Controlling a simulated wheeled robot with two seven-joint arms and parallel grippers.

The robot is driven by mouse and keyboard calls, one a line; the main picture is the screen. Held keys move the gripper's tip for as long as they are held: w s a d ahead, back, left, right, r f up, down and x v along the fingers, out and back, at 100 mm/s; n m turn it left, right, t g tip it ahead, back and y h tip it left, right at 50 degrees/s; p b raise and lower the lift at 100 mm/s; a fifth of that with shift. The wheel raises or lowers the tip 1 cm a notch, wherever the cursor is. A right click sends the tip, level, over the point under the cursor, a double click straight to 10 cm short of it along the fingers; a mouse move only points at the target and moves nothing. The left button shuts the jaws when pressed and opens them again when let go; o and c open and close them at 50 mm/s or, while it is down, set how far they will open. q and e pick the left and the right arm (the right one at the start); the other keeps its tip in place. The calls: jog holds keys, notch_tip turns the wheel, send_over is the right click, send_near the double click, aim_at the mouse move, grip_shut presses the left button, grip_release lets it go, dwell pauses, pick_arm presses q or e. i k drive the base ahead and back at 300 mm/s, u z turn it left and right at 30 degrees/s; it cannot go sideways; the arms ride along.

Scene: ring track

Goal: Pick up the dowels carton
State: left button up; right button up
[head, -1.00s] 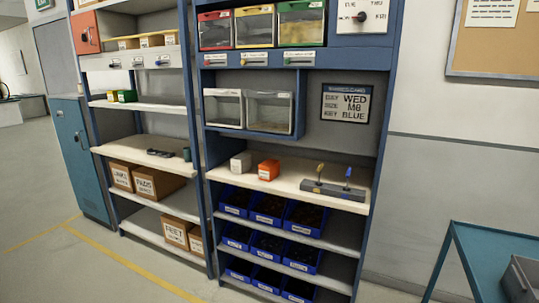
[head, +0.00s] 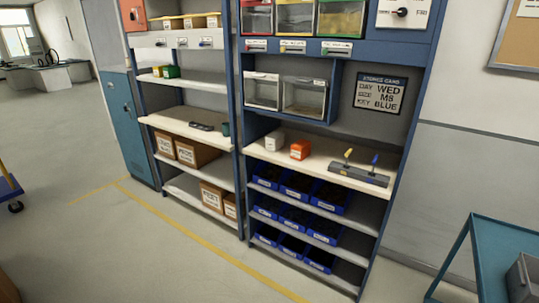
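Several brown cartons with white labels stand on the lower shelves of the left rack. Two are on the upper of these shelves, a left carton (head: 165,146) and a right carton (head: 196,153). Two more are on the shelf below, a left carton (head: 212,197) and a right carton (head: 231,206) partly hidden by the rack post. The labels are too small to read surely now, so I cannot tell which one is the dowels carton. Neither of my grippers is in view.
The right rack has a worktop (head: 330,166) with a white box, an orange box (head: 300,149) and a grey key holder (head: 358,174). Blue bins (head: 298,186) fill the shelves below. A teal cart (head: 480,235) stands at right. Open floor (head: 130,240) lies in front.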

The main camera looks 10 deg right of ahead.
aim_at(301, 149)
jog(key=u, duration=0.25)
jog(key=k, duration=0.3)
jog(key=u, duration=0.3)
jog(key=i, duration=1.3)
jog(key=z, duration=1.1)
jog(key=i, duration=1)
jog(key=z, duration=1)
